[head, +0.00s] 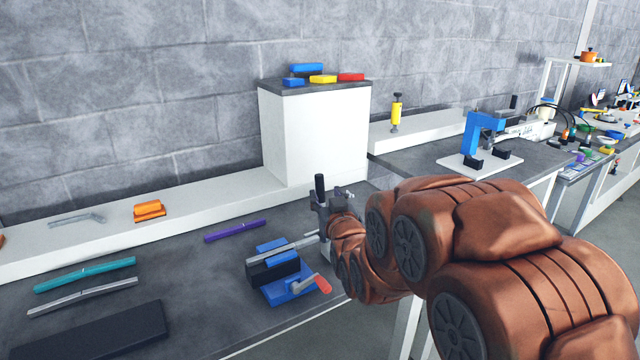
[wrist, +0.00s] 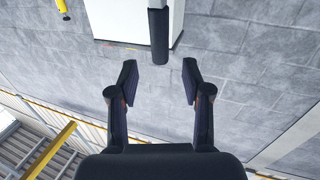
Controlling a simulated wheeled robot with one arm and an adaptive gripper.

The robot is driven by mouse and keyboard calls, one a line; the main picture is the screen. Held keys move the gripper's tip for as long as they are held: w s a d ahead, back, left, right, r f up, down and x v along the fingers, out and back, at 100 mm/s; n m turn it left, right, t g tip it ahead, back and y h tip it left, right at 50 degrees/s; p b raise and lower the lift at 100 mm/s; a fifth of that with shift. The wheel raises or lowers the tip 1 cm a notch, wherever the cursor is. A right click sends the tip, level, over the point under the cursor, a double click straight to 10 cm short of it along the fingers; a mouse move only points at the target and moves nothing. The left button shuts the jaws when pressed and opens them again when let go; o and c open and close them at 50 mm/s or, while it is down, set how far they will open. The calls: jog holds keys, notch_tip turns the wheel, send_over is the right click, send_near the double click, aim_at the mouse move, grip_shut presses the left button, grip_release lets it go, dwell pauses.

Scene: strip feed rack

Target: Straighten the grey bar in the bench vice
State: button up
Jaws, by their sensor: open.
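The blue bench vice (head: 285,288) stands near the bench's front, with dark jaws and a red-tipped handle. The grey bar (head: 298,244) lies across it, its right end sticking out toward my gripper; its bend is hard to judge. An upright black handle (head: 319,187) with a grey lower part stands by that end; I cannot tell whether they touch. My gripper (head: 338,198) is just right of the handle. In the wrist view my gripper (wrist: 158,82) is open and empty, and the black handle (wrist: 158,35) shows beyond its fingertips. The vice is not in the wrist view.
A teal bar (head: 85,274), another grey bar (head: 82,296) and a purple bar (head: 235,231) lie on the bench left of the vice. A black block (head: 95,332) is at front left. A white cabinet (head: 312,135) stands behind. A blue press (head: 480,135) is at right.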

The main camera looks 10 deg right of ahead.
aim_at(321, 186)
jog(key=shift+w+p, duration=1.2)
jog(key=shift+w, duration=2.45)
grip_shut()
